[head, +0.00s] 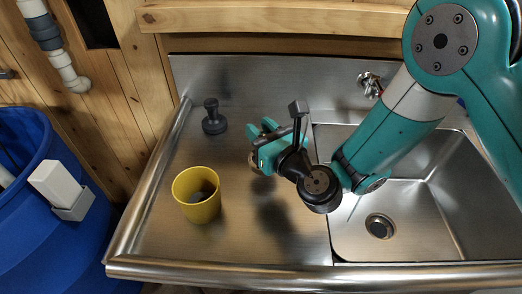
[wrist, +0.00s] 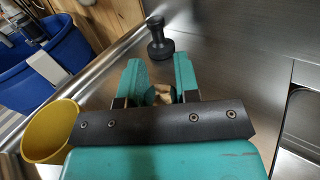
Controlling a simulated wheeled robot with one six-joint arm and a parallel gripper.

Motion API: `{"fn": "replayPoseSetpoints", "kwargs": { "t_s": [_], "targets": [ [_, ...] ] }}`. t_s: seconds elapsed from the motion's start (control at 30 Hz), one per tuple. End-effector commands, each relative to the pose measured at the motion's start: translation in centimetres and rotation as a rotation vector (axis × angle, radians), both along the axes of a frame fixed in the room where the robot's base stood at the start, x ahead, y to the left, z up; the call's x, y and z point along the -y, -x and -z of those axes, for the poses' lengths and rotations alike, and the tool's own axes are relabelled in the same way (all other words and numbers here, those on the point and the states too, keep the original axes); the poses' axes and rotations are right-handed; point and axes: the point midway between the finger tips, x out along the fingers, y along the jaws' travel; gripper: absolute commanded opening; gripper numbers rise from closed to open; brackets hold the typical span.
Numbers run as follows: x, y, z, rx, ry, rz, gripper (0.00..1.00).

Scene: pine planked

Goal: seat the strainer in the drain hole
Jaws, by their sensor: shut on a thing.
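My gripper (head: 262,148) hangs above the left drainboard with its teal fingers shut on a small metallic thing, which looks like the strainer (head: 254,164). The fingers hide most of it. In the wrist view the strainer (wrist: 160,95) shows as a tan, shiny patch between the fingers of my gripper (wrist: 158,82). The drain hole (head: 380,226) is a dark round opening with a metal ring in the floor of the sink basin (head: 350,205), to the right of and apart from my gripper.
A yellow cup (head: 197,210) with something grey inside stands on the drainboard (head: 150,235). A black knobbed thing (head: 213,117) stands behind it. A tap (head: 371,84) is on the back wall. A blue bin (head: 75,225) stands left. The basin floor looks clear.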

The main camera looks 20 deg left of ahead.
Motion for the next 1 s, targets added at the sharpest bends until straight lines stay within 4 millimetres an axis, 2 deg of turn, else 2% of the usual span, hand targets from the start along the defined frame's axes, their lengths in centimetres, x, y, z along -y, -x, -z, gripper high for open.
{"fn": "replayPoseSetpoints", "kwargs": {
  "t_s": [0.1, 0.23, 0.67, 0.7, 0.8, 1.0],
  "targets": [
    [0.0, 0.0, 2.2, 0.0, 0.001, 0.0, 0.0],
    [0.0, 0.0, 4.0, -0.001, 0.001, 0.0, 0.0],
    [0.0, 0.0, 4.3, -0.001, 0.001, 0.0, 0.0],
    [0.0, 0.0, 4.2, 0.0, 0.001, 0.0, 0.34],
    [0.0, 0.0, 4.2, 0.0, 0.001, 0.0, 0.55],
    [0.0, 0.0, 4.2, 0.0, 0.001, 0.0, 0.55]
  ]
}}
